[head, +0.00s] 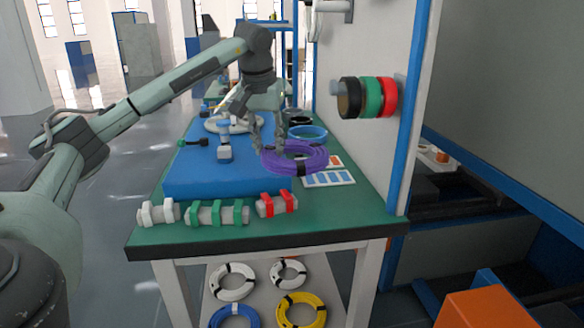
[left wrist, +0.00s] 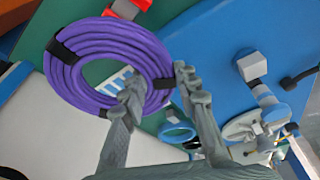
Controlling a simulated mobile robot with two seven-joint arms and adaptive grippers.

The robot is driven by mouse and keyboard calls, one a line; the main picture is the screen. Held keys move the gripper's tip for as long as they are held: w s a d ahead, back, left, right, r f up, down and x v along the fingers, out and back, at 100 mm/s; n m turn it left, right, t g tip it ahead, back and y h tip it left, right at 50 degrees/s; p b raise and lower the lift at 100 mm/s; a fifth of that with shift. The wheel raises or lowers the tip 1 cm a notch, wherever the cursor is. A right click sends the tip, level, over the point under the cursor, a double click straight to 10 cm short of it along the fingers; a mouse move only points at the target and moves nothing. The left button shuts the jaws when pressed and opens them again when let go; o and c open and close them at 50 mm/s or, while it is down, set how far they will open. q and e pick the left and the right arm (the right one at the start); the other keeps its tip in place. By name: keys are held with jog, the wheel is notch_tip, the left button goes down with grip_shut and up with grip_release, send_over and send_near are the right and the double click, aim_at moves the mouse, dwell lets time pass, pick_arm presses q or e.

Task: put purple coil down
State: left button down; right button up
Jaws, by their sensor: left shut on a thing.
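The purple coil (head: 308,163) is a bundled ring with black ties. It is at the right part of the green-topped table (head: 330,212), by the blue mat's right edge, partly over a white card. I cannot tell whether it touches the surface. My left gripper (head: 268,142) points down at the coil's left side, shut on it. In the left wrist view the purple coil (left wrist: 76,95) fills the upper left, and the left gripper's fingers (left wrist: 158,85) are on either side of its rim. My right gripper is not in view.
The blue mat (head: 215,185) carries a white-and-blue tool (head: 225,142). A light blue ring (head: 307,131) lies behind the coil. Red, green and white clamps line the front edge. A wall peg at right holds black, green and red coils (head: 372,97).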

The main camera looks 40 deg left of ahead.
pick_arm(q)
send_over(310, 201)
jog(key=s, duration=0.1)
jog(key=f, duration=0.5)
jog(key=shift+s+a+f, duration=0.1)
jog(key=shift+a+f, duration=0.05)
jog(key=shift+a, duration=0.05)
jog(key=shift+d+f, duration=0.2)
jog(key=shift+d, duration=0.1)
jog(key=shift+d+f, duration=0.1)
jog(key=shift+f, duration=0.4)
notch_tip(310, 201, down, 2)
jog(key=shift+f, duration=0.25)
jog(key=shift+w+f+p, duration=0.2)
jog(key=shift+f+p, duration=0.1)
jog(key=shift+f, duration=0.2)
jog(key=c, duration=1.4)
grip_release()
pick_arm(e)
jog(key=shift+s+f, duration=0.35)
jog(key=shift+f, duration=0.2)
